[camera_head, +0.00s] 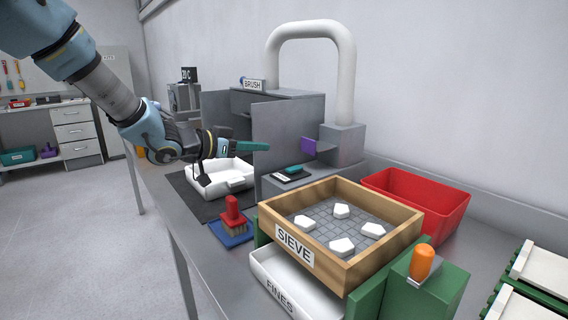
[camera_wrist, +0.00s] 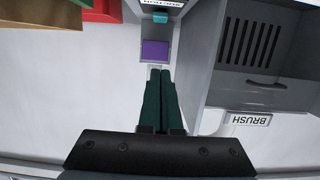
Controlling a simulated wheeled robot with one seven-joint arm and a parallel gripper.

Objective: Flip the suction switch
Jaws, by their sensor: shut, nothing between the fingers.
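The suction switch (camera_head: 293,169) is a small teal rocker on a dark plate, on a grey ledge in front of the booth. In the wrist view the teal switch (camera_wrist: 160,18) is near the top edge, beside a partly cut-off label that seems to read SUCTION. My gripper (camera_head: 268,147) has long green fingers, shut together and empty. In the head view its tips are left of and above the switch, apart from it. In the wrist view my fingertips (camera_wrist: 160,70) point towards a purple square and the switch beyond it.
A purple flap (camera_head: 308,147) is on the grey duct box (camera_head: 342,145). The grey booth (camera_head: 285,125) and BRUSH label (camera_head: 253,85) are close to my gripper. A wooden sieve (camera_head: 345,265) with white pieces, a red bin (camera_head: 440,205) and a red-handled brush (camera_head: 232,212) occupy the bench.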

